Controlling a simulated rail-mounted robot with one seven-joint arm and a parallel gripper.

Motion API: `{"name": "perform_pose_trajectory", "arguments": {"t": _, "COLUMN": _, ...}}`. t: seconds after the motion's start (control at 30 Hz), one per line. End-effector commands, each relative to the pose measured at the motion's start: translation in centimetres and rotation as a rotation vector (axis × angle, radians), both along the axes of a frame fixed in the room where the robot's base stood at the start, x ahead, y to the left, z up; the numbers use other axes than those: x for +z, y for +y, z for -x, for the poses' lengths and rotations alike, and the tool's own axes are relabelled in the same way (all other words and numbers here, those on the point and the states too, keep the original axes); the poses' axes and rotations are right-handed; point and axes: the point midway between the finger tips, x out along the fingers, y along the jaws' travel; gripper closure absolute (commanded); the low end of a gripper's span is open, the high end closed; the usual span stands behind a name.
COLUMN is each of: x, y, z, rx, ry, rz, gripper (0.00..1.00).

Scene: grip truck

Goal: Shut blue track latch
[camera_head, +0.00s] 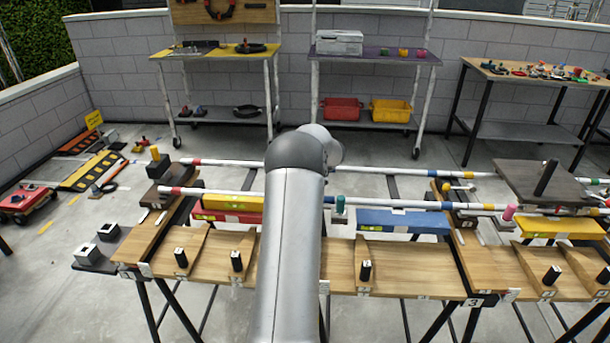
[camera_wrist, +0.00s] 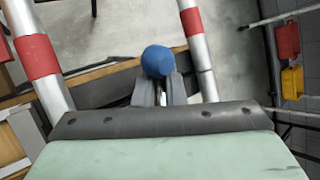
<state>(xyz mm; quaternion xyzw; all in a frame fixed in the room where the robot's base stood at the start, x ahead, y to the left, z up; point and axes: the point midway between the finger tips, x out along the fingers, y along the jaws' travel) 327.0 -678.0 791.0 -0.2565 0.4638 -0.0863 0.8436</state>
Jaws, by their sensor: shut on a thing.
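The blue track latch shows in the wrist view as a round blue knob (camera_wrist: 158,61). My gripper (camera_wrist: 158,88) is at the lower middle of that view, with its two grey fingers closed around the part just below the knob. The latch's base is mostly hidden by the fingers, and I cannot tell its angle. Two silver track pipes, the left one (camera_wrist: 62,88) and the right one (camera_wrist: 204,75), run on either side of it. In the head view my own arm hides the gripper and the blue knob.
In the head view, the track pipes (camera_head: 385,203) cross above wooden benches (camera_head: 410,275). A yellow-knobbed latch (camera_head: 447,187) sits at the right bench. A green peg (camera_head: 340,204) and a pink peg (camera_head: 509,212) stand by the front pipe. Shelves with red (camera_head: 342,109) and yellow (camera_head: 390,111) bins stand behind.

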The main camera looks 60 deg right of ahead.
Motion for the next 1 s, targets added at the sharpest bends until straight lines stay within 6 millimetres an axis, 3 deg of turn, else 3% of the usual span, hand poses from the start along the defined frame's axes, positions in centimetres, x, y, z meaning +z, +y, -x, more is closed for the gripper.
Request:
{"name": "perform_pose_trajectory", "arguments": {"t": 0.03, "x": 0.3, "y": 0.0, "z": -0.4, "rx": 0.004, "ry": -0.006, "rz": 0.003, "gripper": 0.87}}
{"name": "perform_pose_trajectory", "arguments": {"t": 0.1, "x": 0.3, "y": 0.0, "z": -0.4, "rx": 0.004, "ry": -0.006, "rz": 0.003, "gripper": 0.73}}
{"name": "perform_pose_trajectory", "arguments": {"t": 0.47, "x": 0.5, "y": 0.2, "z": 0.1, "rx": 0.002, "ry": -0.003, "rz": 0.001, "gripper": 0.73}}
{"name": "perform_pose_trajectory", "arguments": {"t": 0.67, "x": 2.9, "y": 1.4, "z": 2.0, "rx": 0.0, "ry": -0.002, "rz": 0.003, "gripper": 0.73}}
{"name": "perform_pose_trajectory", "arguments": {"t": 1.0, "x": 9.2, "y": 4.6, "z": 6.5, "rx": 0.001, "ry": -0.005, "rz": 0.004, "gripper": 0.73}}
